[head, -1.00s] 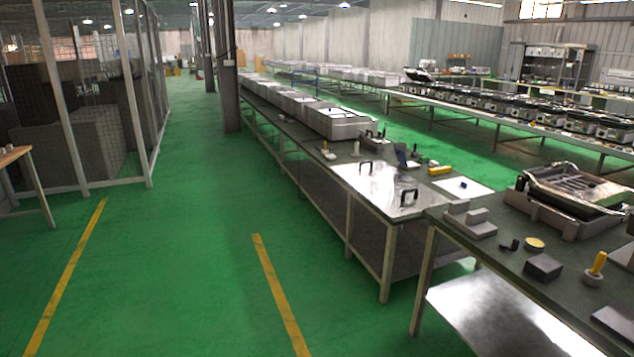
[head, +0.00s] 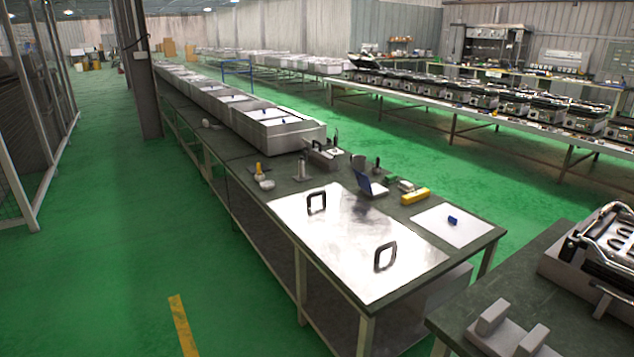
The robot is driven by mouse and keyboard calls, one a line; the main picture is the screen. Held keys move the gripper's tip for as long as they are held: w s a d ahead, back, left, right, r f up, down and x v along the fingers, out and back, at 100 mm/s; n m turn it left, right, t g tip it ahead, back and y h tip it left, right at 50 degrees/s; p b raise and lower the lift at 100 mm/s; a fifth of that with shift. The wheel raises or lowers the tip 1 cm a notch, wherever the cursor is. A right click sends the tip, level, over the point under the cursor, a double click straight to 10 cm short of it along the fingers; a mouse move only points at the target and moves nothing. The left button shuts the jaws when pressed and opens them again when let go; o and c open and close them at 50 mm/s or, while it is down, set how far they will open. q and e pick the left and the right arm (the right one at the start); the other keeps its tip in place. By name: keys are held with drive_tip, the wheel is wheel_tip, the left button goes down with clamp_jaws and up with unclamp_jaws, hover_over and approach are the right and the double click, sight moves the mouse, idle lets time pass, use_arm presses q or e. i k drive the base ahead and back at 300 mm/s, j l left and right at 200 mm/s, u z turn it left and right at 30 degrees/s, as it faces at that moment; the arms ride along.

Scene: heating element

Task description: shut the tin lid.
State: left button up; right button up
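A small tin (head: 374,191) with a dark blue inside to its raised lid (head: 364,181) appears to stand open on the near workbench, behind the shiny metal plate. It is small in the view, so its contents and hinge cannot be made out. Neither of my grippers is in view.
The workbench (head: 258,232) carries the metal plate (head: 345,240) with two black handles, a yellow block (head: 415,196), a white sheet (head: 455,224) and a metal box (head: 323,153). Another table (head: 470,295) stands at the lower right. Green floor (head: 110,250) is clear on the left.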

sight(363, 181)
drive_tip(key=i+j+z, duration=0.15)
drive_tip(key=i, duration=0.25)
drive_tip(key=i+z, duration=0.2)
drive_tip(key=i, duration=0.2)
drive_tip(key=i+j+z, duration=0.15)
drive_tip(key=i, duration=0.25)
drive_tip(key=j+z, duration=0.1)
drive_tip(key=z, duration=0.35)
drive_tip(key=j+z, duration=0.15)
drive_tip(key=z, duration=0.35)
drive_tip(key=j+z, duration=0.15)
drive_tip(key=z, duration=0.3)
drive_tip(key=j+z, duration=0.25)
drive_tip(key=j, duration=0.25)
drive_tip(key=j+z, duration=0.25)
drive_tip(key=j, duration=0.2)
drive_tip(key=k+j+z, duration=0.1)
drive_tip(key=j+z, duration=0.15)
drive_tip(key=j, duration=0.25)
drive_tip(key=k+j+z, duration=0.1)
drive_tip(key=j+z, duration=0.15)
drive_tip(key=j, duration=0.8)
drive_tip(key=k+j, duration=0.15)
drive_tip(key=j, duration=1)
